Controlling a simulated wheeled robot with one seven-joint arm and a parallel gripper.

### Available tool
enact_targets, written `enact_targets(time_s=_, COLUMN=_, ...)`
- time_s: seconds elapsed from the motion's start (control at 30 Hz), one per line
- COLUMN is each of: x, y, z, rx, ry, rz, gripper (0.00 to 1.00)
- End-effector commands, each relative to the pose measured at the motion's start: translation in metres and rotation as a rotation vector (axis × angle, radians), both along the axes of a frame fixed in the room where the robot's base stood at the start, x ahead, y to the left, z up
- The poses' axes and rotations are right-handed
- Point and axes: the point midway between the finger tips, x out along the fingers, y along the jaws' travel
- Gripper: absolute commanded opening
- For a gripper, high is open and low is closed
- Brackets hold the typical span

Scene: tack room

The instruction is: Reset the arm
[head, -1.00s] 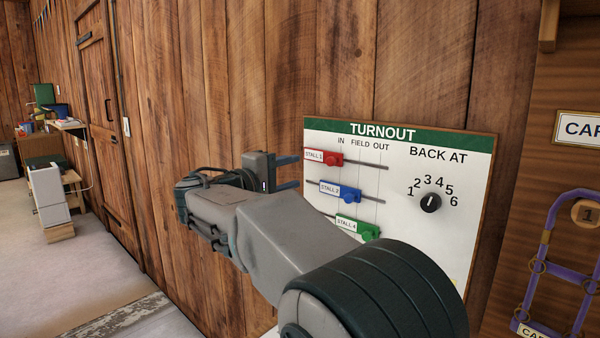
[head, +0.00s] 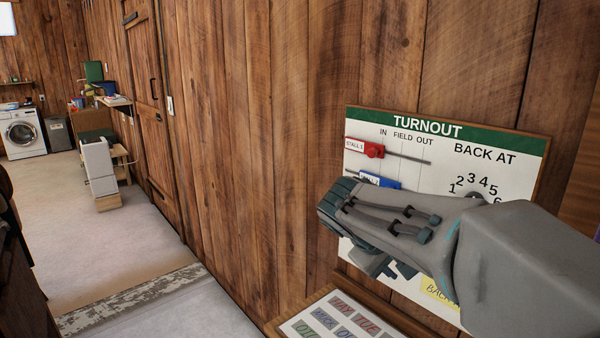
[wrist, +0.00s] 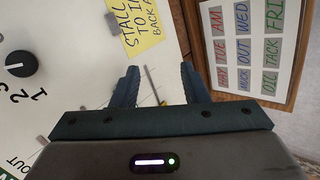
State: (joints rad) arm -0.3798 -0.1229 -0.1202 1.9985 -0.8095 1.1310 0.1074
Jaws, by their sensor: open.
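My gripper (wrist: 160,88) is open in the wrist view, with its two dark fingers apart and nothing held between them. It points at the lower part of the white TURNOUT board (head: 520,165). In the head view my arm crosses in front of that board and hides much of its lower half. The red slider (head: 372,151) sits at the IN end of its rail. The blue slider (head: 392,183) is partly covered by my arm, and the green slider is hidden. The black dial (wrist: 20,63) shows at the left in the wrist view.
A yellow note (wrist: 143,28) is on the board near my fingers. A framed board of word tags (wrist: 240,55) stands close by at the right in the wrist view. Open floor (head: 80,235) lies left of the plank wall (head: 270,150), with a white washing machine (head: 22,132) far back.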

Motion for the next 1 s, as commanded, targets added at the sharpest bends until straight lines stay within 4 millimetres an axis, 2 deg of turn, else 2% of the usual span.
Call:
enact_targets(time_s=0.03, x=-0.02, y=-0.005, z=-0.006, rx=0.072, ry=0.017, rz=-0.031, gripper=0.41)
enact_targets(time_s=0.1, x=-0.044, y=-0.005, z=-0.02, rx=0.173, ry=0.038, rz=-0.068, gripper=0.41)
enact_targets(time_s=0.3, x=-0.11, y=0.007, z=-0.052, rx=0.455, ry=0.06, rz=-0.193, gripper=0.41)
enact_targets(time_s=0.5, x=-0.153, y=0.024, z=-0.073, rx=0.665, ry=0.04, rz=-0.31, gripper=0.41)
enact_targets(time_s=0.7, x=-0.168, y=0.034, z=-0.082, rx=0.752, ry=0.024, rz=-0.362, gripper=0.41)
enact_targets(time_s=1.0, x=-0.169, y=0.035, z=-0.083, rx=0.757, ry=0.023, rz=-0.365, gripper=0.41)
